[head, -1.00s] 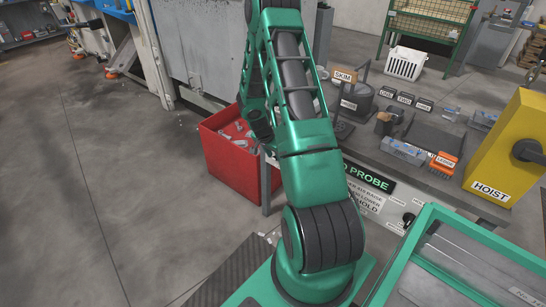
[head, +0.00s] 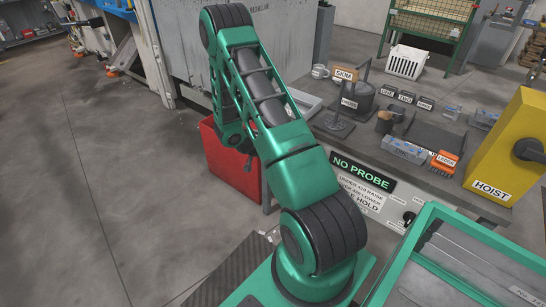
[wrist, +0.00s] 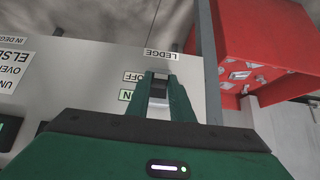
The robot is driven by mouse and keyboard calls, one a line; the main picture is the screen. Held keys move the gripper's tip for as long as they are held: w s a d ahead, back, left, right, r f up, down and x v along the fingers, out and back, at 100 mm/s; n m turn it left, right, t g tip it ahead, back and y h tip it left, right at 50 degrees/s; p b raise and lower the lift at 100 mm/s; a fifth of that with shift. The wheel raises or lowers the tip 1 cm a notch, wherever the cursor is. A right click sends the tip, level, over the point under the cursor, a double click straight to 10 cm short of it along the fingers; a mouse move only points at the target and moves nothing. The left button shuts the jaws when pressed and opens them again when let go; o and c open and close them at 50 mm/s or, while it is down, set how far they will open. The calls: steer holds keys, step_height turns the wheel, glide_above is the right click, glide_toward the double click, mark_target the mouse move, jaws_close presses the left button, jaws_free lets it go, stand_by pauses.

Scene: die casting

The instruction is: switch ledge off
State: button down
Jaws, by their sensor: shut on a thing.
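The ledge switch (wrist: 158,86) is a small grey piece on the pale panel in the wrist view. The LEDGE label (wrist: 161,55) is above it in the picture. The OFF label (wrist: 133,77) and the ON label (wrist: 125,95) are to its left, OFF above ON. My gripper (wrist: 159,82) has its two green fingers around the switch and is shut on it. The fingers cover much of the switch, so I cannot tell its position. In the head view, the gripper and switch are hidden.
A red bin (wrist: 262,35) with metal pieces is right of the gripper; it also stands beside the bench (head: 232,160). The panel carries a NO PROBE display (head: 363,172) and a black knob (head: 409,218). A yellow HOIST box (head: 508,150) stands at right.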

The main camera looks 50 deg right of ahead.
steer(key=shift+w+a+f+t+h, duration=0.1)
steer(key=shift+f+h, duration=0.4)
steer(key=shift+h, duration=0.5)
steer(key=shift+w+a+f+t+h, duration=0.15)
steer(key=shift+f+h, duration=0.35)
steer(key=shift+h, duration=0.5)
steer(key=shift+a+f+t+h, duration=0.1)
steer(key=shift+f+h, duration=0.4)
steer(key=shift+h, duration=0.5)
steer(key=c, duration=1.6)
jaws_free()
steer(key=shift+f, duration=0.1)
steer(key=shift+o, duration=0.2)
steer(key=shift+s+d, duration=0.1)
steer(key=shift+s, duration=0.05)
steer(key=w+v, duration=0.1)
steer(key=v, duration=0.9)
steer(key=shift+s+a, duration=0.4)
